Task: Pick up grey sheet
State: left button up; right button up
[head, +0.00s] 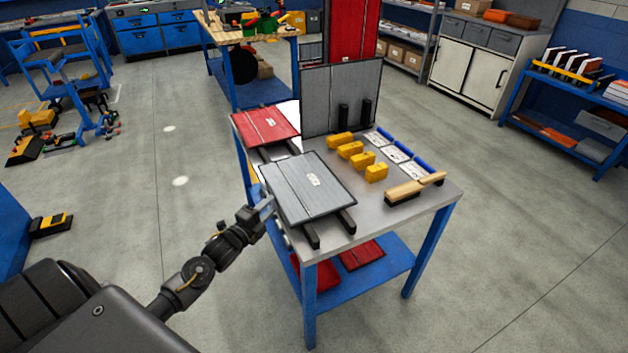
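A grey sheet (325,200) with a small white label lies flat on two black rails (312,236) at the near left of the metal-topped table. A second grey sheet (320,92) stands upright at the back of the table, with two black posts in front of it. My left gripper (266,207) is at the left edge of the flat sheet. It is small in view, and I cannot tell whether its fingers touch the sheet or are around its edge. My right gripper is not in view.
The table (395,225) also bears a flat red sheet (266,126), several yellow blocks (351,149), blue-handled items (397,150) and a wooden-handled brush (412,189). A tall red panel (352,30) stands behind. Red sheets lie on the lower blue shelf (385,272).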

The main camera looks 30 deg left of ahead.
pick_arm(q)
jog(key=w, duration=0.4)
jog(key=shift+w+r+p, duration=0.25)
jog(key=shift+p, duration=0.05)
jog(key=shift+c, duration=0.3)
grip_shut()
